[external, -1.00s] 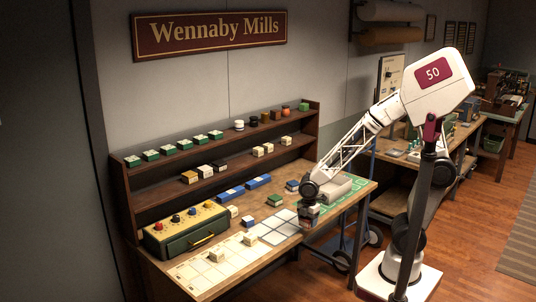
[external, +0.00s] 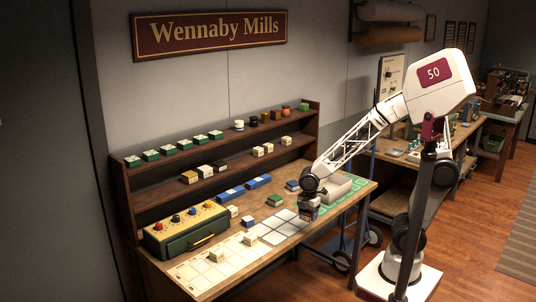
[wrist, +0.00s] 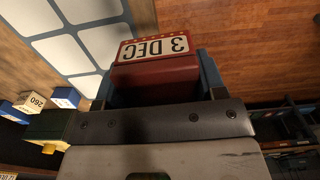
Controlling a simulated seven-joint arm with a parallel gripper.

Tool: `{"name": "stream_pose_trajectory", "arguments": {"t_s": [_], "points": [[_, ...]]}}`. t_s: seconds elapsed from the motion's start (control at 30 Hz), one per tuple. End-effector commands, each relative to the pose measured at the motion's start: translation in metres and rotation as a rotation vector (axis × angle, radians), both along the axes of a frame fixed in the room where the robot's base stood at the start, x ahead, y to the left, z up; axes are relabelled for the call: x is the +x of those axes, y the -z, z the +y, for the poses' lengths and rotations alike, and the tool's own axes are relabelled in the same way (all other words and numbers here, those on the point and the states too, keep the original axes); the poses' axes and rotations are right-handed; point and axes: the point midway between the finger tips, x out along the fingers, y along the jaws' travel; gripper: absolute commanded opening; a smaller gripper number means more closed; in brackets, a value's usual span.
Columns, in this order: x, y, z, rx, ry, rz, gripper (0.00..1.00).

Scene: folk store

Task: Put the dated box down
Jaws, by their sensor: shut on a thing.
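The dated box (wrist: 155,72) is dark red with a cream label reading "3 DEC", upside down in the wrist view. My gripper (wrist: 157,88) is shut on it, with blue finger parts at its sides. In the external view my gripper (external: 309,212) is over the bench (external: 226,283) near its front edge, beside the pale square pads (external: 285,216). The box is small and dark there, and I cannot tell whether its underside touches the bench.
A small green-topped box (external: 274,201) and a blue-and-white block (external: 249,222) stand nearby. A green control box (external: 187,229) stands at the left. Several pale pads are bare.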

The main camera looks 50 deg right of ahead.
Motion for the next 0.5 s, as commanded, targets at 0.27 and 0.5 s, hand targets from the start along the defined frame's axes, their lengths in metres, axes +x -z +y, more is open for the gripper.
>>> {"name": "stream_pose_trajectory", "arguments": {"t_s": [0.27, 0.5], "points": [[0.000, -0.058, 0.000, 0.002, 0.000, -0.003, 0.39], [0.011, -0.072, -0.011, -0.001, 0.033, 0.001, 0.39]]}}
